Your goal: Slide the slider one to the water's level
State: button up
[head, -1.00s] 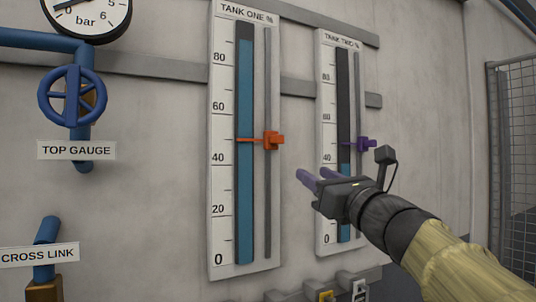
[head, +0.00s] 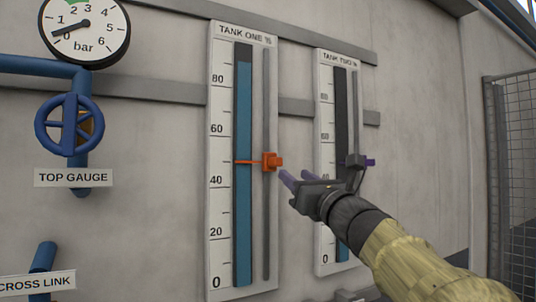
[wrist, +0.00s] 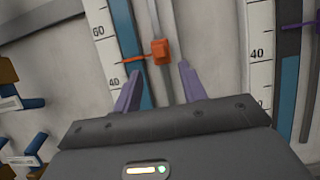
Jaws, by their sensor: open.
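Slider one is an orange block (head: 271,161) with a thin pointer, on a grey rail beside the TANK ONE scale (head: 220,150). Its pointer is a little below the midpoint between 40 and 60. The blue water column (head: 243,115) of tank one tops out above 80, well above the pointer. My gripper (head: 288,179) is open and empty, just to the right of and slightly below the orange slider. In the wrist view the orange slider (wrist: 160,52) sits between and beyond my two purple fingertips (wrist: 157,80), with no visible contact.
The TANK TWO panel (head: 325,100) stands to the right, with a purple slider (head: 369,162) partly behind my gripper. A blue valve wheel (head: 69,125) and a pressure dial (head: 84,26) are at left. A mesh fence (head: 520,170) is at far right.

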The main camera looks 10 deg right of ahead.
aim_at(279, 162)
jog(key=p+x, duration=0.4)
jog(key=x, duration=0.5)
jog(key=shift+w+a+r, duration=0.15)
jog(key=shift+w, duration=0.3)
grip_shut()
